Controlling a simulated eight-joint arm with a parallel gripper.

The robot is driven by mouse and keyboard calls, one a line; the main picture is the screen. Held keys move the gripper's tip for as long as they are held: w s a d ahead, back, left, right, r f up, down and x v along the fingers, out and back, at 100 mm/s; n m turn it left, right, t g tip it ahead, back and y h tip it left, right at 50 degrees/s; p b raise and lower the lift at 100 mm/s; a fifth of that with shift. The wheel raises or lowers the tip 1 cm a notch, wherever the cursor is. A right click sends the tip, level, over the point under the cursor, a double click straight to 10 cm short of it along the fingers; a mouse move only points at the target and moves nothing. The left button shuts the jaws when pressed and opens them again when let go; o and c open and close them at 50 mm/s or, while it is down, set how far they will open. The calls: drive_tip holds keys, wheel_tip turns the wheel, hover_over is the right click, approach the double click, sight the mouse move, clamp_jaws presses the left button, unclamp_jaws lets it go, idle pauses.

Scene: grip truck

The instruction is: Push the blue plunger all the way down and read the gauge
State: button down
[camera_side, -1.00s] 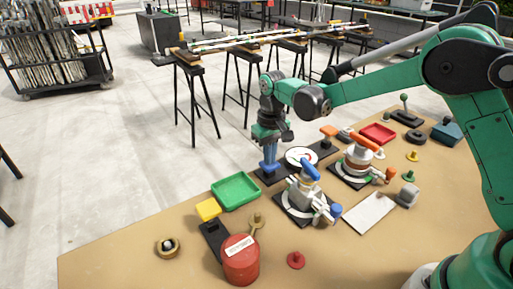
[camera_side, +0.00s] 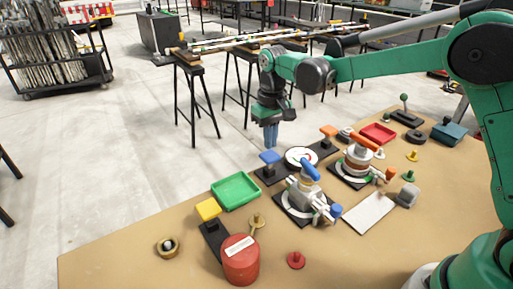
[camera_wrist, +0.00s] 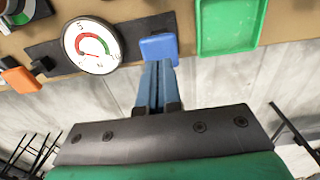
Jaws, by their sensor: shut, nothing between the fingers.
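The blue plunger (camera_side: 270,158) stands raised on a black base plate (camera_side: 266,178) near the table's far edge, with its stem showing under the cap. The round white gauge (camera_side: 300,157) sits on the same plate, to its right. In the wrist view the gauge (camera_wrist: 92,46) shows a red arc and a green part; its needle reading is too small to tell. In the wrist view the fingertips (camera_wrist: 157,66) overlap the lower edge of the plunger cap (camera_wrist: 160,47).
An orange plunger (camera_side: 329,131) is to the right on the black plate, and a yellow one (camera_side: 208,210) stands at the left. A green tray (camera_side: 235,191) lies nearby. Valve fixtures (camera_side: 309,196) stand in front. A red canister (camera_side: 240,260) is at the front.

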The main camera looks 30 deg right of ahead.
sight(271, 155)
drive_tip(key=shift+r, duration=2.5)
drive_tip(key=s+d+t, duration=0.2)
drive_tip(key=s+t, duration=0.5)
drive_tip(key=s, duration=0.8)
drive_tip(key=shift+d+r, duration=0.2)
drive_tip(key=shift+d, duration=0.15)
